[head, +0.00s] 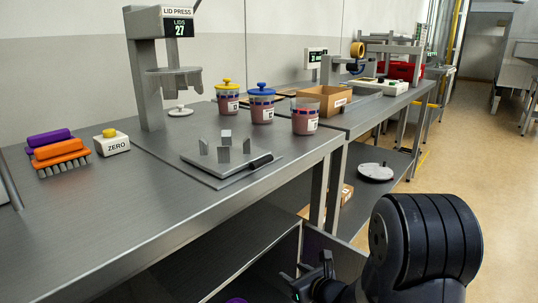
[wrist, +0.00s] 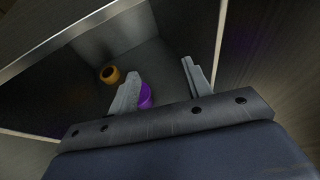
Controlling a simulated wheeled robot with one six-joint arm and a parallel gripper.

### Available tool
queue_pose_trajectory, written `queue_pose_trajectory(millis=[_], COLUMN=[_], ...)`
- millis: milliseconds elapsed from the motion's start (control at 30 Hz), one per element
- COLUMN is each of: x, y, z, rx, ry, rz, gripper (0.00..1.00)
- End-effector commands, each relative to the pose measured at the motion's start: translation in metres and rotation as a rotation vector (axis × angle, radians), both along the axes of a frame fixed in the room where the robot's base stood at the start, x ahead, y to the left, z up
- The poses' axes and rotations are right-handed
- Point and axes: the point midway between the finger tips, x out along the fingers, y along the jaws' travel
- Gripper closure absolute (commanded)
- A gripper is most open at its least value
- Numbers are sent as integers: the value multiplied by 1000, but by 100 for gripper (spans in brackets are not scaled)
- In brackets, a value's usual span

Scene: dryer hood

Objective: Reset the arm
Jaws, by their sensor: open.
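My gripper (head: 306,268) is low at the bottom of the head view, below the bench top and beside a dark open bin (head: 282,258). In the wrist view my gripper (wrist: 160,82) has its two fingers well apart, with nothing held between them. The fingers point down into the bin. A purple object (wrist: 145,96) lies in it, partly hidden behind the left finger. An orange-yellow round object (wrist: 110,75) lies farther in, apart from the fingers.
The bench (head: 130,215) carries a lid press (head: 150,85), orange brush (head: 60,154), ZERO button (head: 112,143), small fixture (head: 222,155), several jars and a cardboard box (head: 320,99). A grey disc (head: 376,172) lies on a lower shelf. Floor at right is clear.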

Motion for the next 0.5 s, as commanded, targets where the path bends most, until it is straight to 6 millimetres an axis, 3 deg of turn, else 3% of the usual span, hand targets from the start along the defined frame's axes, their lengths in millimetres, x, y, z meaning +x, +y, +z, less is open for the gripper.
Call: queue_pose_trajectory(millis=[33,200,500], x=[0,0,-2], y=[-9,-31,-56], z=[13,37,75], rx=[0,4,8], ry=[-1,2,5], rz=[-25,-96,-172], gripper=[53,53,53])
